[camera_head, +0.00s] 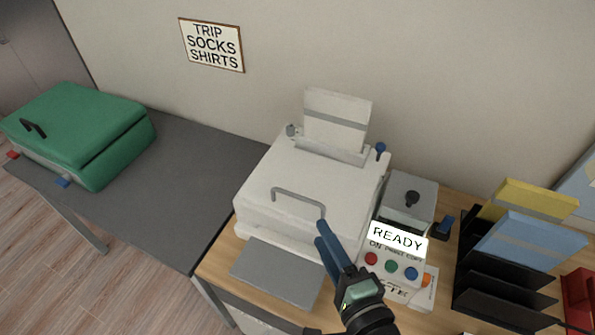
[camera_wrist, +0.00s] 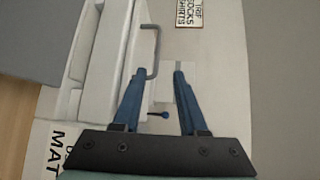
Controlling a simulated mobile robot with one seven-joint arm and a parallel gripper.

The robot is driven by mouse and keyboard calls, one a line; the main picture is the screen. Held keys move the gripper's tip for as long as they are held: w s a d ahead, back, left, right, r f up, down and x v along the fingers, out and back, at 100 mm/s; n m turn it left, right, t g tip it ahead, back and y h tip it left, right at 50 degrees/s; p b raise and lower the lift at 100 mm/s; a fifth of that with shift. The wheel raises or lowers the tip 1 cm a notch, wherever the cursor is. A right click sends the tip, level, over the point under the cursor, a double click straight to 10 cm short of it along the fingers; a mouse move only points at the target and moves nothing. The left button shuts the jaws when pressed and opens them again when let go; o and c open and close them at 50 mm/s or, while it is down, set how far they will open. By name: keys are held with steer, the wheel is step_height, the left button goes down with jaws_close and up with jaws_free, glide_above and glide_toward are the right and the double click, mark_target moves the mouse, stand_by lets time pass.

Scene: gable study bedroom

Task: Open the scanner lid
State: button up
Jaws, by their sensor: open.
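The white scanner (camera_head: 310,190) stands on the wooden desk with its lid down. A grey bar handle (camera_head: 296,195) is fixed near the lid's front edge. My gripper (camera_head: 322,232) has blue fingers and is open, just in front of the handle's right end. In the wrist view the handle (camera_wrist: 152,50) lies just beyond the fingertips of my gripper (camera_wrist: 160,72), nearer the left finger. I cannot tell whether a finger touches it. Nothing shows between the fingers in the grip.
A panel reading READY (camera_head: 398,240) with coloured buttons and a grey box (camera_head: 408,200) stand right of the scanner. A black file rack (camera_head: 505,285) is farther right. A grey tray (camera_head: 278,272) juts out in front. A green suitcase (camera_head: 80,130) lies on the dark table at left.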

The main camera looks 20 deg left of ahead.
mark_target(296, 196)
steer(key=x, duration=0.8)
steer(key=p+x, duration=0.1)
steer(key=x, duration=0.3)
steer(key=shift+a+f, duration=0.25)
steer(key=shift+a, duration=0.15)
steer(key=shift+c, duration=0.4)
jaws_close()
stand_by(0.5)
